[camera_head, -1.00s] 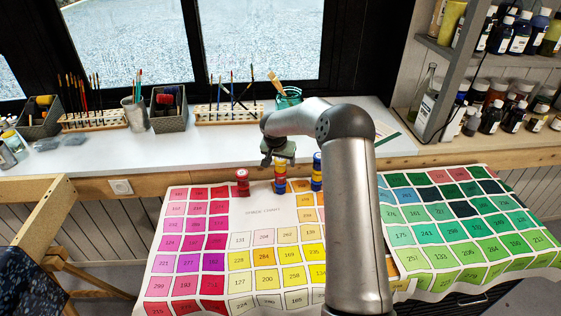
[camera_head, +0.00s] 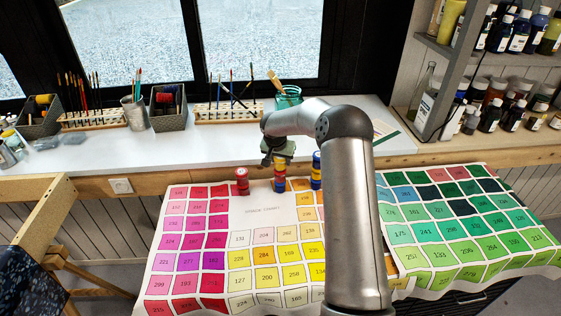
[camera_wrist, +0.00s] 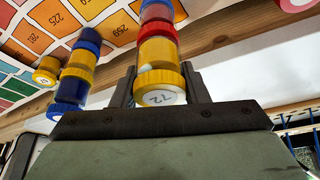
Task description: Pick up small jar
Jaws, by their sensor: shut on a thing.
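My gripper (camera_head: 279,158) is over the middle stack of small jars on the colour chart, pointing down. In the wrist view my gripper (camera_wrist: 160,95) has its fingers on both sides of a yellow-lidded jar (camera_wrist: 160,86) with a number on its white top. It is shut on this jar. Below it the middle stack (camera_head: 280,184) continues with red and blue jars. In the wrist view the held jar is lined up with the stack, and I cannot tell if they touch.
A second jar stack (camera_head: 316,171) stands close to the right. A red jar stack (camera_head: 242,181) stands to the left. Brush holders (camera_head: 229,114) and a glass pot (camera_head: 288,96) are on the white worktop (camera_head: 80,163) behind. The colour chart (camera_head: 262,212) is clear in front.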

